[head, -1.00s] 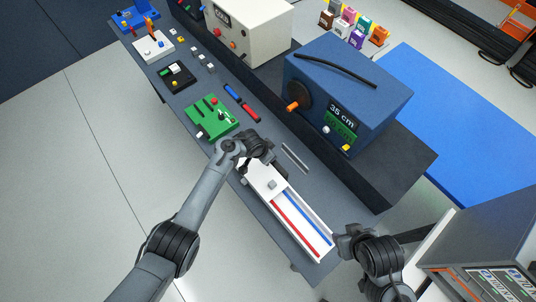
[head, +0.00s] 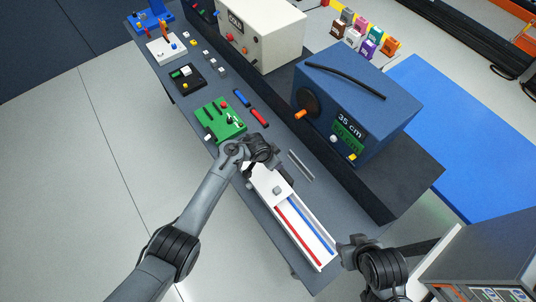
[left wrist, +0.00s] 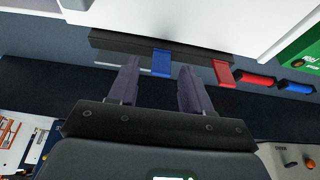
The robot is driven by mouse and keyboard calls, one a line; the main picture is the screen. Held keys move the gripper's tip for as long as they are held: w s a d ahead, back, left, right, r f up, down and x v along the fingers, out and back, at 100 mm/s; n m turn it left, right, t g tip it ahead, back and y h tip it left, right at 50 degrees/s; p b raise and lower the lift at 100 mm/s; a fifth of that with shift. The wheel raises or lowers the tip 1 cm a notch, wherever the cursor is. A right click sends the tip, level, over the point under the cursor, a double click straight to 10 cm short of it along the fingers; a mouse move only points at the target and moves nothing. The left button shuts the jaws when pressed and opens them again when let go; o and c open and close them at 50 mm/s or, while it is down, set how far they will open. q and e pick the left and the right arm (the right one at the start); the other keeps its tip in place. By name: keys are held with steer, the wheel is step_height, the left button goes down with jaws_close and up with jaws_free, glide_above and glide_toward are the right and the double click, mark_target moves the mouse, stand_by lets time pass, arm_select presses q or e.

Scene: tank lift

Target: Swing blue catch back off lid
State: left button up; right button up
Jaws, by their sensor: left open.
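In the left wrist view a blue catch (left wrist: 161,62) sits on a dark grey bar (left wrist: 108,42) along the edge of a white body (left wrist: 190,18). A red catch (left wrist: 223,72) is farther right on the same bar. My left gripper (left wrist: 158,72) is open. Its fingertips lie to either side of the blue catch, with gaps showing and no clear contact. In the head view my left gripper (head: 264,157) is at the far end of a long white tray (head: 327,252) and hides the catches there. My right gripper (head: 348,248) is near the tray's near end; its jaws are unclear.
A green board (head: 212,113) and blue and red cylinders (head: 259,117) lie farther along the bench. Thin grey rods (head: 301,166) lie right of my left gripper. A blue box (head: 380,97) with a "35 cm" display stands on a raised dark ledge.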

arm_select(q)
steer(key=p+v, duration=0.1)
steer(key=v, duration=0.8)
steer(key=shift+p, duration=0.4)
